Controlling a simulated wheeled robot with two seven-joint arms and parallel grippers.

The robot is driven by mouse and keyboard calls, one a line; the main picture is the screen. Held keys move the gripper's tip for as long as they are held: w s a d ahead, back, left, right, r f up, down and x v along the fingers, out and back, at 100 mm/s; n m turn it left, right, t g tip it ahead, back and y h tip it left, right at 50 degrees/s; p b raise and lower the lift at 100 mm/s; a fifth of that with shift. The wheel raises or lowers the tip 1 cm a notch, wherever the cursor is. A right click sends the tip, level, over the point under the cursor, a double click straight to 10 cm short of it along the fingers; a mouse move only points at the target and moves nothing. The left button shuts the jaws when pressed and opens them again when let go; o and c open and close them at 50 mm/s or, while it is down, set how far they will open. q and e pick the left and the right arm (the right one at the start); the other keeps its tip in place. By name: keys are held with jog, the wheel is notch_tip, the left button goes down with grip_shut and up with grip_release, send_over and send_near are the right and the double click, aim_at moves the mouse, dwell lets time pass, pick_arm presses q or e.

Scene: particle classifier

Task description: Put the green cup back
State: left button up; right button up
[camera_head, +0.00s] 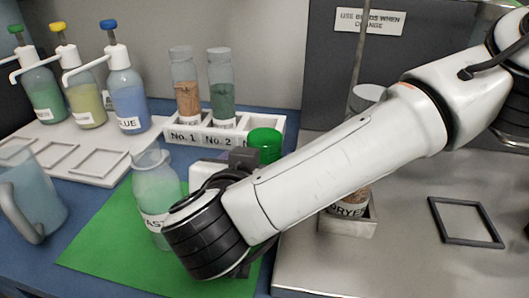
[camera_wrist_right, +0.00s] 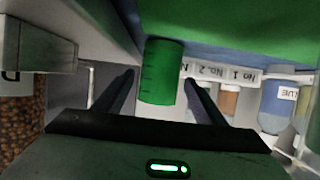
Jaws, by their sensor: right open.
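The green cup (camera_head: 264,144) is a small green cylinder at the right end of the white rack in the head view. My right arm hides its lower part, so I cannot tell whether it is in or in front of the rack. In the right wrist view the green cup (camera_wrist_right: 161,72) appears upside down, with marks on its side. My right gripper (camera_wrist_right: 159,79) is open, its two dark fingers on either side of the cup in that picture, with visible gaps. In the head view my wrist mostly hides this gripper. My left gripper is not in view.
The white rack (camera_head: 205,139) holds two labelled vials. A clear pitcher (camera_head: 35,200) is at left; several pump bottles (camera_head: 127,95) stand behind. A dark square frame (camera_head: 466,241) lies at right.

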jog(key=v, duration=0.9)
